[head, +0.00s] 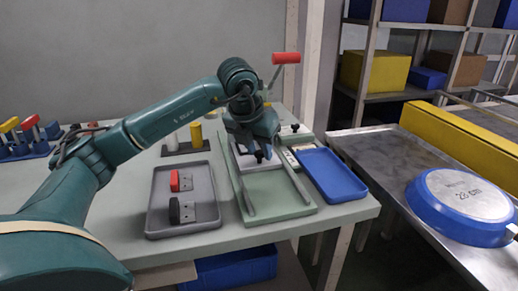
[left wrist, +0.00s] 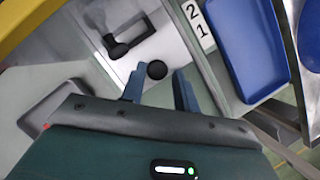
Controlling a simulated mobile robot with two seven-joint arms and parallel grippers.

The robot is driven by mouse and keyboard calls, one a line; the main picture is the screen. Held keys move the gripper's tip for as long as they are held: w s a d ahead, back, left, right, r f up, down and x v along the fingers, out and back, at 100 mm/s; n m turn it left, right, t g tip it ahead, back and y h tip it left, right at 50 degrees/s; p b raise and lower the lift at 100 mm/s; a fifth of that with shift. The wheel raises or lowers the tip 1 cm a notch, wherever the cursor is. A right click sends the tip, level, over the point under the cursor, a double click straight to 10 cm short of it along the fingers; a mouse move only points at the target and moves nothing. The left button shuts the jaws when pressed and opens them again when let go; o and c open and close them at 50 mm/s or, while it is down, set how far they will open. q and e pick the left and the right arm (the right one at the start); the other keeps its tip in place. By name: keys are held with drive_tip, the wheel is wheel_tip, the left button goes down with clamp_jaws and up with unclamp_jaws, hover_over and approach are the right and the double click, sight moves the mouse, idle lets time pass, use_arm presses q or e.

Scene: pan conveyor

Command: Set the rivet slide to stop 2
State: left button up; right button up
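The rivet slide is a pale plate (left wrist: 172,52) on a green fixture (head: 282,204). Its small round black knob (left wrist: 157,70) shows between the fingertips in the left wrist view, and also in the head view (head: 259,156). My left gripper (left wrist: 159,76) is open, its two blue fingers apart with a gap on both sides of the knob; contact is not visible. A white label strip (left wrist: 195,20) with the numbers 2 and 1 lies beside the slide. The slide's exact stop cannot be told. My right gripper is not in view.
A red-ended lever (head: 286,58) rises above the fixture. A grey tray (head: 158,225) with red and black handles is at left, a blue tray (head: 333,175) at right. A conveyor (head: 372,146) carries a blue pan (head: 461,205).

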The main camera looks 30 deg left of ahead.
use_arm(q)
drive_tip(key=shift+o, duration=1.3)
drive_tip(key=shift+r, duration=0.1)
drive_tip(key=p+v, duration=0.2)
drive_tip(key=v, duration=1.1)
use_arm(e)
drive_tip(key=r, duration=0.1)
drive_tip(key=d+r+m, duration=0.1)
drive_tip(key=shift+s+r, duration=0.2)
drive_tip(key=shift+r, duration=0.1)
use_arm(q)
drive_tip(key=shift+c, duration=0.4)
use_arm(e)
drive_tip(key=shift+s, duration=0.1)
